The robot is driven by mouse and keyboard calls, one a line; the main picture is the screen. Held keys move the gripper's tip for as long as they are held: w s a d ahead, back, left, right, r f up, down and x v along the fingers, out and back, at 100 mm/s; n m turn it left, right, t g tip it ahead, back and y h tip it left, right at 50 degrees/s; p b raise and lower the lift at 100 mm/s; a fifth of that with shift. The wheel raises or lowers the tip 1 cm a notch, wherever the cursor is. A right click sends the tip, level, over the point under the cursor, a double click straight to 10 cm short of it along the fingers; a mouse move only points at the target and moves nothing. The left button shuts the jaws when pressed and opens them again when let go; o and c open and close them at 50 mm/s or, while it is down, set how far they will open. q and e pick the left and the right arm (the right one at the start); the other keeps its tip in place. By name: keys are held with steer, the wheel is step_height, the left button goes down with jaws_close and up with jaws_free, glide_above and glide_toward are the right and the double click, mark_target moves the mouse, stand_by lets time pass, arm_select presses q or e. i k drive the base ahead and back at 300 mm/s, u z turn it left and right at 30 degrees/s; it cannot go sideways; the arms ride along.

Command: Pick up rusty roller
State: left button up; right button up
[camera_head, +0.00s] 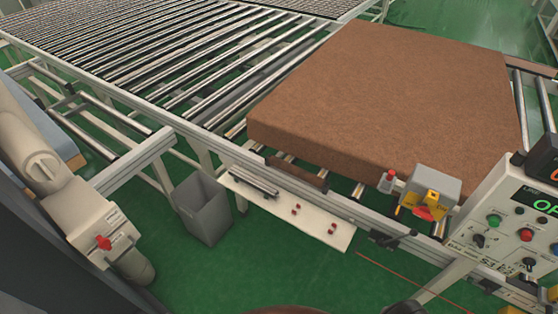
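No roller in view is clearly rusty. A short rusty-brown bar (297,173) lies along the near rail of the conveyor, below the brown mattress; I cannot tell whether it is a roller. Thin dark and silver rods (254,183) lie on the left part of a white shelf (262,199) fixed below that rail. The conveyor's silver rollers (235,70) look clean. Neither of my grippers shows clearly in the head view, so whether they are open or shut is hidden.
The thick brown mattress (390,95) covers the near conveyor. A grey bin (203,208) stands on the green floor left of the shelf. A yellow-and-grey switch box (430,193) sits on the rail. A control panel (515,225) is at the right. The floor before the shelf looks clear.

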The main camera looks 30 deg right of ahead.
mark_target(317, 181)
steer(key=z, duration=0.15)
steer(key=i, duration=0.8)
steer(key=z, duration=1.15)
steer(key=i, duration=0.7)
steer(key=z, duration=0.7)
